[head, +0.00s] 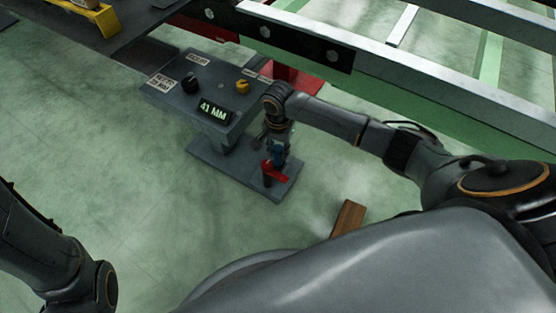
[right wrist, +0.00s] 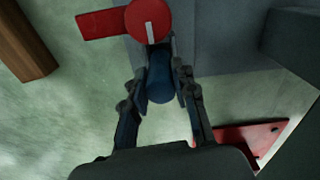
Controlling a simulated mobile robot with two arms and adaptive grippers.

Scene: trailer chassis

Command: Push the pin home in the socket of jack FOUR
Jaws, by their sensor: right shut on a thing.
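My right gripper (head: 277,148) reaches down beside the grey console post. In the right wrist view, its fingers (right wrist: 163,92) are shut on a blue cylindrical piece (right wrist: 160,78), which may be the pin; the blue also shows in the head view (head: 278,154). Just beyond it is a red round part (right wrist: 150,18) with a white line and a red tab (right wrist: 103,23) to its left. In the head view this red part (head: 273,165) sits low, over the console's base plate. No socket opening and no label FOUR can be made out. My left gripper is out of the picture.
The grey console (head: 215,122) has a display reading 41 MM (head: 214,111), a black knob (head: 191,80) and a yellow part (head: 242,86). Chassis rails (head: 400,70) and a red stand (head: 300,78) are behind. A wooden block (head: 348,217) lies on the floor.

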